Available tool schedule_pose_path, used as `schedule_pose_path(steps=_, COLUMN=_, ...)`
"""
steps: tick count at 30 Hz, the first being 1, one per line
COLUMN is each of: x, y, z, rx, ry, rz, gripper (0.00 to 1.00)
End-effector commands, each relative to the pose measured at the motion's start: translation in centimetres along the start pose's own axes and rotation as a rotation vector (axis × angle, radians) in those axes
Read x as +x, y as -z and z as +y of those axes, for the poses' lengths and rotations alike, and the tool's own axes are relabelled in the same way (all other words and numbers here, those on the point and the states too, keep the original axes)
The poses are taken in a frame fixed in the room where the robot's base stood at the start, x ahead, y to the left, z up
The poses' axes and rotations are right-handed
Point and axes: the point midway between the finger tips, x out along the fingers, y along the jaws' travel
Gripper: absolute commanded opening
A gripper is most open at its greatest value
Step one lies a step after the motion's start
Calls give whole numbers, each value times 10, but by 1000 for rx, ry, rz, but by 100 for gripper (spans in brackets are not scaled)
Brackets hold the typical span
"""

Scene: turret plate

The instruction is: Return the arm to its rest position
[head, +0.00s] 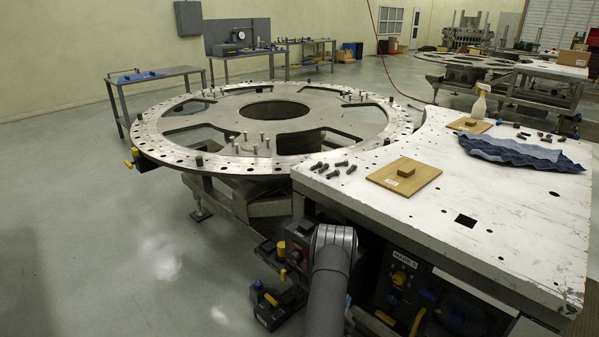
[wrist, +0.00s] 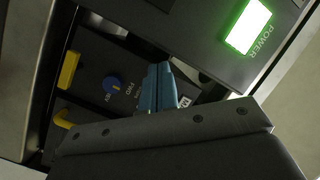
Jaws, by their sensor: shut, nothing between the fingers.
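My gripper (wrist: 158,75) shows in the wrist view as two blue fingers, closed together with nothing between them. They point toward a dark control panel (wrist: 95,75) with a blue knob and yellow handles. I cannot tell how far the fingertips are from the panel. In the head view one of my grey arm links rises at the bottom centre, in front of the worktable; the gripper itself is hidden there.
A round metal turret plate (head: 180,145) with upright pins stands left of the white worktable (head: 490,210). Wooden boards (head: 425,175), loose bolts (head: 335,168), a blue cloth (head: 520,152) and a spray bottle (head: 479,103) lie or stand on the table. A green-lit power button (wrist: 248,26) is near the gripper.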

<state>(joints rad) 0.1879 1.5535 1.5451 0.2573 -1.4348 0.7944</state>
Motion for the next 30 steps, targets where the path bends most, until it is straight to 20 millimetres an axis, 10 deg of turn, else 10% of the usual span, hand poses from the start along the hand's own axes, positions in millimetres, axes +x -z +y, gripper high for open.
schedule_pose_path(steps=18, x=57, y=104, z=40, rx=-2, ry=-147, rz=236, gripper=0)
schedule_pose_path(steps=30, x=81, y=136, z=51, rx=-102, ry=-177, rz=289, gripper=0)
